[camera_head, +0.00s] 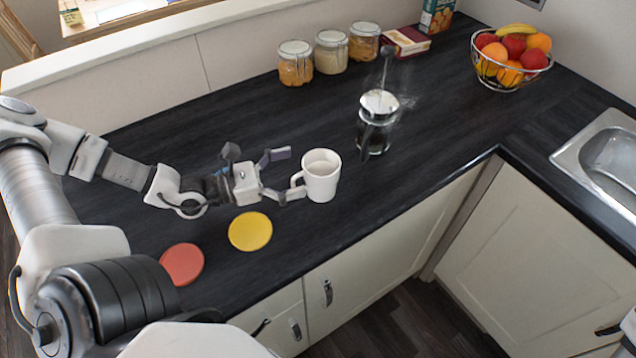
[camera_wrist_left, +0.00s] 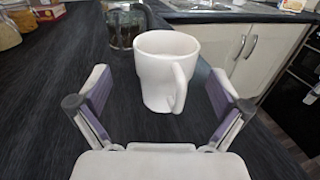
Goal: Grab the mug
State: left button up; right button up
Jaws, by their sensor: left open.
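The white mug (camera_head: 321,177) stands upright on the dark counter (camera_head: 330,240), its handle turned toward my left gripper. My left gripper (camera_head: 283,174) is open and reaches in from the left, with its fingertips close to the mug's handle side. In the left wrist view, the mug (camera_wrist_left: 158,68) is just beyond and between the spread fingers of my left gripper (camera_wrist_left: 160,108), with its handle facing the camera on the right. The frames do not clearly show contact. My right gripper is not in view.
A yellow disc (camera_head: 250,231) and a red disc (camera_head: 182,264) lie in front of the left gripper. A French press (camera_head: 376,125) stands behind the mug to the right. Several jars (camera_head: 331,52), a fruit basket (camera_head: 511,60) and a sink (camera_head: 606,165) are farther off.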

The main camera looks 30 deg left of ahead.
aim_at(338, 161)
pick_arm(q)
jog(key=b+x, duration=0.4)
jog(key=x, duration=0.1)
jog(key=shift+s+d, duration=0.25)
jog(key=shift+s, duration=0.05)
jog(key=shift+w+d+r, duration=0.15)
jog(key=shift+w, duration=0.15)
jog(key=shift+s+r, duration=0.1)
jog(key=shift+s, duration=0.05)
jog(key=shift+c, duration=0.7)
jog(key=c, duration=1.1)
